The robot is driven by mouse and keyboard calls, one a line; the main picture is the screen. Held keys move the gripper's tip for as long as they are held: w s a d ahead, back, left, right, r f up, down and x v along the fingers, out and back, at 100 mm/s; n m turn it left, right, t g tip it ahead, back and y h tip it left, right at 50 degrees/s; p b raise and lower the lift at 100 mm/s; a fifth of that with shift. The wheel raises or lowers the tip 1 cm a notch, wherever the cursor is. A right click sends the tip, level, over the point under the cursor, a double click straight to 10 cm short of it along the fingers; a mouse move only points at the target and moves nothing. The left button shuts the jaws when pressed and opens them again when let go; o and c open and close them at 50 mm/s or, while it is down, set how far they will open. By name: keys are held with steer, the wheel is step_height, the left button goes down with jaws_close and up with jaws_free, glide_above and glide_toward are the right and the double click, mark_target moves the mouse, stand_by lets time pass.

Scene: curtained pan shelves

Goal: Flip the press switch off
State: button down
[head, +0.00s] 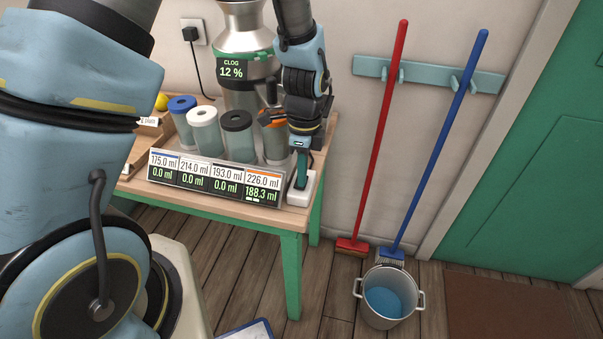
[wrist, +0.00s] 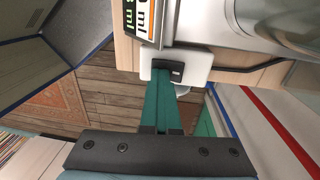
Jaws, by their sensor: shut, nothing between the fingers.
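The press switch is a small white box (head: 308,192) at the right front corner of the wooden table. In the wrist view its white housing (wrist: 201,64) surrounds a dark rocker (wrist: 178,73), partly hidden by my fingers. My gripper (head: 301,184) points down over the switch, its teal fingers shut together and empty. In the wrist view the fingertips (wrist: 161,72) lie over the left part of the rocker. I cannot tell whether they press on it or which way the rocker is tilted.
A readout panel (head: 214,182) stands left of the switch; its rightmost lower figure is 188.3 ml, the others 0.0. Several lidded canisters (head: 237,136) and a metal machine (head: 246,38) reading "CLOG 12 %" stand behind. A bucket (head: 388,298) and brooms are to the right.

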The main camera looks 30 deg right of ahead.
steer(key=shift+w+d+f, duration=0.25)
steer(key=shift+w+f, duration=0.2)
steer(key=shift+f, duration=0.05)
steer(key=shift+r, duration=0.15)
steer(key=shift+w+d+r, duration=0.1)
steer(key=shift+w+r, duration=0.05)
steer(key=shift+r, duration=0.1)
step_height(320, 180, up, 11)
steer(key=b, duration=0.1)
steer(key=shift+s, duration=0.25)
steer(key=shift+f, duration=0.1)
steer(key=w+r, duration=0.1)
steer(key=w+d+r+g+y+p, duration=0.1)
steer(key=w+d+r+g+p, duration=0.1)
steer(key=shift+w+y, duration=0.4)
